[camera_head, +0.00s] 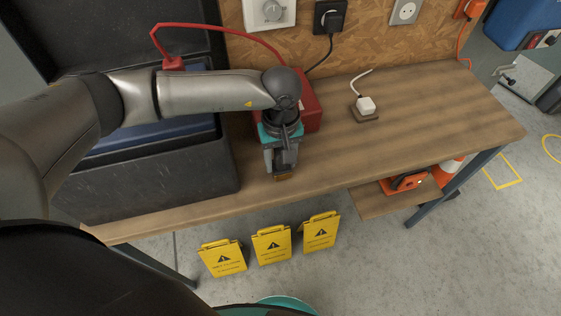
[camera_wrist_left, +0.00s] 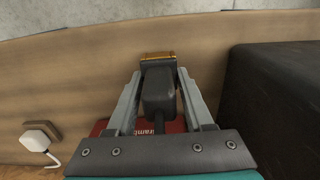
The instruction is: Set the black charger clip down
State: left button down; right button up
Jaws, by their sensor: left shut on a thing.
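My left gripper (camera_head: 283,172) is over the wooden workbench (camera_head: 420,115), near its front edge and in front of the red box (camera_head: 308,112). In the left wrist view the gripper (camera_wrist_left: 158,75) is shut on the black charger clip (camera_wrist_left: 158,98). The clip is a dark block with an orange-gold piece (camera_wrist_left: 157,56) at its far end, and that end lies toward the bench's edge. I cannot tell whether the clip touches the bench top. My right gripper is not in view.
A large black case (camera_head: 150,185) stands on the left of the bench. A white plug (camera_head: 366,104) sits on a small wooden block to the right. The bench's right part is clear. Three yellow warning signs (camera_head: 272,245) stand on the floor in front.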

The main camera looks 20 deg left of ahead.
pick_arm(q)
jog(key=shift+f, duration=0.55)
jog(key=shift+f, duration=0.15)
jog(key=shift+c, duration=1.4)
grip_release()
notch_tip(320, 180, up, 12)
jog(key=shift+r, duration=0.2)
